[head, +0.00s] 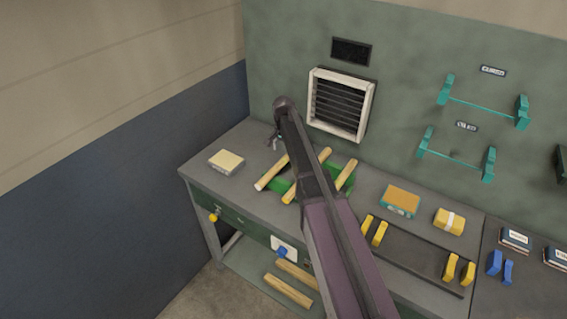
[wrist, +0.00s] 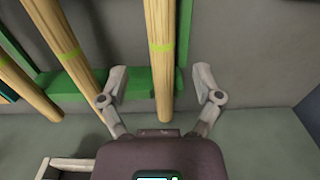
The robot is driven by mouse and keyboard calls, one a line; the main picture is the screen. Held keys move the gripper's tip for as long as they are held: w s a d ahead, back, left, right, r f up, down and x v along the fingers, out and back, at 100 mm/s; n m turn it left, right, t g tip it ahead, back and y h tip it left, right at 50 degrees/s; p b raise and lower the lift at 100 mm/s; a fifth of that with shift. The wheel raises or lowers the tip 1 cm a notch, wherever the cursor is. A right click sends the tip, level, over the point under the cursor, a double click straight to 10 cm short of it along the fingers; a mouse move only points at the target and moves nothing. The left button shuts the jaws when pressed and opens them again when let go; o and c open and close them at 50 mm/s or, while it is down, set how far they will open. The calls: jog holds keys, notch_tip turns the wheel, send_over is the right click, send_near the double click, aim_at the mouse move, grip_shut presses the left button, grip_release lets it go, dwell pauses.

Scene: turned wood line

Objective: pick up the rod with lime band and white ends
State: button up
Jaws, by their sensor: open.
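A pale wooden rod (head: 271,173) lies at the left of the green rack (head: 351,163) on the bench. In the wrist view this rod (wrist: 162,80) has a lime band and lies between my spread fingers, with its near end toward my palm. I cannot tell whether its ends are white; in the head view its front end looks pale. My gripper (head: 276,143) (wrist: 160,73) is open and empty at the rod's wall-side end. A second rod (wrist: 82,70) with a lime band lies to the left in the wrist view.
Further rods (head: 345,176) lie on the rack, partly behind my arm. A framed vent (head: 369,105) is on the wall behind. A pale block (head: 226,162) sits on the bench to the left. More rods (head: 288,290) lie on the lower shelf.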

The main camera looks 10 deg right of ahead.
aim_at(283, 159)
jog(key=shift+f, duration=0.15)
jog(key=shift+a+f+b, duration=0.15)
jog(key=shift+f+b, duration=2.35)
jog(key=shift+b, duration=0.1)
grip_shut()
